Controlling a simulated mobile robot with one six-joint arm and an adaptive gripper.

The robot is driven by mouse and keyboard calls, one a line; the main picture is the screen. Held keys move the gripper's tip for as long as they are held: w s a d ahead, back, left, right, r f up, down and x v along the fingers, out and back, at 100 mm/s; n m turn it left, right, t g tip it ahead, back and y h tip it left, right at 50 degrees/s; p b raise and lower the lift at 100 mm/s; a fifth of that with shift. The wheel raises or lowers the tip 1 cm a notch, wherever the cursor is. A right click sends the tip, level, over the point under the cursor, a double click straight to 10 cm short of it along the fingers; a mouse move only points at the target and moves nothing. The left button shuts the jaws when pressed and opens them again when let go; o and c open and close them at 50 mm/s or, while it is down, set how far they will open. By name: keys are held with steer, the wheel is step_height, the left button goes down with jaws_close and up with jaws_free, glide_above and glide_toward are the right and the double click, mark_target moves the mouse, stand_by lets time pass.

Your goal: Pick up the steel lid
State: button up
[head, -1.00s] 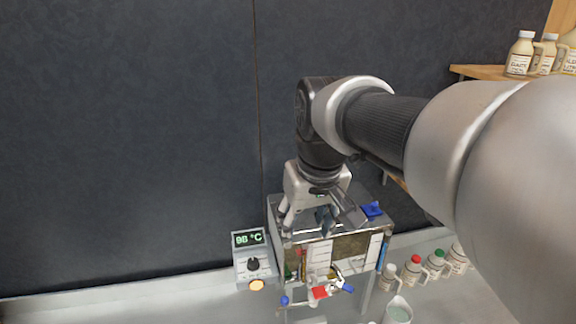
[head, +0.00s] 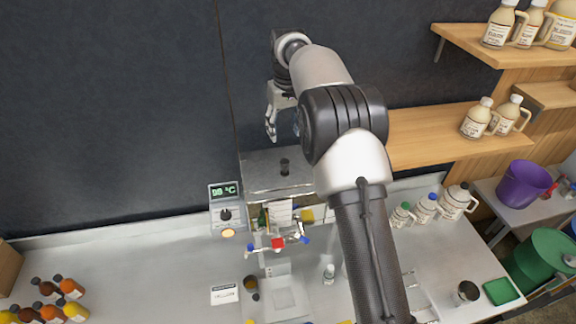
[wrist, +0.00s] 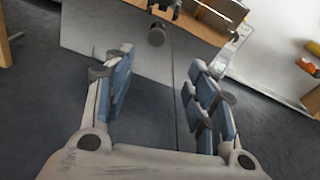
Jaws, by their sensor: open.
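The steel lid (head: 262,170) lies flat on top of the steel evaporator box against the dark wall. A dark round knob (head: 285,166) stands up from the lid. In the wrist view the lid (wrist: 95,30) is a grey plate, and its knob (wrist: 157,35) shows beyond the fingertips, roughly between them. My gripper (head: 283,125) is above the lid and apart from it. Its blue-padded fingers (wrist: 160,68) are spread with nothing between them. My arm hides the right part of the box.
A temperature controller (head: 226,208) stands left of the box. Red and blue valve handles (head: 278,243) stick out at its front. A wooden shelf (head: 445,135) with jugs is to the right.

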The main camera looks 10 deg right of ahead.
glide_above(285, 161)
steer(key=f, duration=1)
steer(key=shift+s+a+f+p, duration=0.1)
steer(key=shift+s+a+p, duration=0.2)
steer(key=shift+a, duration=0.1)
steer(key=shift+w+d+f+p, duration=0.15)
steer(key=shift+f+p, duration=0.15)
steer(key=shift+f, duration=1.05)
steer(key=shift+w+d+f+p, duration=0.15)
steer(key=shift+f+p, duration=0.15)
steer(key=shift+f, duration=1)
steer(key=shift+c, duration=0.3)
jaws_close()
